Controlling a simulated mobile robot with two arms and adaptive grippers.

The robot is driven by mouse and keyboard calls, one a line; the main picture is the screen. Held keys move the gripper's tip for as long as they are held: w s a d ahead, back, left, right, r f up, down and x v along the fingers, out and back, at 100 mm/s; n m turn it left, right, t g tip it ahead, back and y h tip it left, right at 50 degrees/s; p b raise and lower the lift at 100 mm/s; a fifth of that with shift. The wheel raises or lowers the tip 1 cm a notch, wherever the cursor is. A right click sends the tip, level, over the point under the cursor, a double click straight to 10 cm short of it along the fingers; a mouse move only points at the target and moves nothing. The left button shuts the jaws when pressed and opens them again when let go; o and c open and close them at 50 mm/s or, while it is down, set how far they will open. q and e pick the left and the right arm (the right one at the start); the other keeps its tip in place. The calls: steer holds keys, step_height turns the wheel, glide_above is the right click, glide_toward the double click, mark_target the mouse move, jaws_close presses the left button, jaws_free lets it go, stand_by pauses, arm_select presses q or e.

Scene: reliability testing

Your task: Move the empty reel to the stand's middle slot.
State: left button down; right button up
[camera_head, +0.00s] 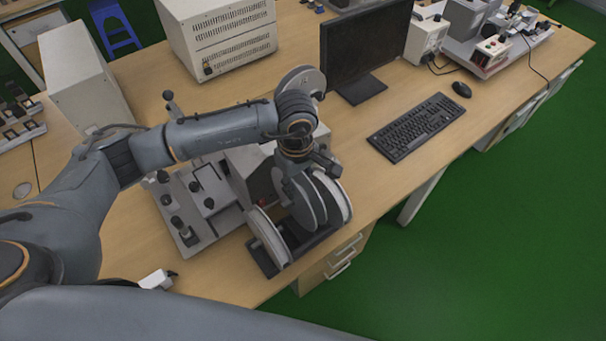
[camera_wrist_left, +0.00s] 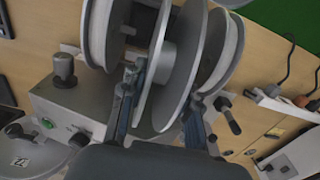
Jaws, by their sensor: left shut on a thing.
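The empty reel (camera_head: 303,202), with grey flanges and a bare hub, also shows in the left wrist view (camera_wrist_left: 178,78). My left gripper (camera_head: 300,167) is shut on it from above, with one finger on each side of its flanges in the wrist view (camera_wrist_left: 163,112). The dark stand (camera_head: 262,259) is near the table's front edge. A white-wound reel (camera_head: 266,238) stands at its left, and another (camera_head: 333,194) at its right. The empty reel is between them, closer to the right one. I cannot tell whether its bottom touches the stand. My right gripper is not in view.
A grey machine with knobs (camera_head: 203,196) stands left of the stand, with another reel (camera_head: 303,79) behind my arm. A monitor (camera_head: 362,45), keyboard (camera_head: 415,127) and mouse (camera_head: 462,89) are farther back right. Bare tabletop lies between the stand and keyboard.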

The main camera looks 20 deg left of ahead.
arm_select(q)
steer(key=f, duration=0.3)
steer(key=shift+s+d, duration=0.1)
steer(key=shift+s, duration=0.25)
steer(key=shift+w+f+b, duration=0.1)
steer(key=shift+f+b, duration=0.25)
steer(key=shift+f, duration=0.05)
steer(key=shift+f+b, duration=0.3)
steer(key=shift+f, duration=0.55)
steer(key=shift+b, duration=0.35)
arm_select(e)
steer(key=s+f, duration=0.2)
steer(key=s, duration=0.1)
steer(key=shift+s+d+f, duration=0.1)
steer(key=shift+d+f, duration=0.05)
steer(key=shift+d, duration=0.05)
arm_select(q)
steer(key=shift+f, duration=0.1)
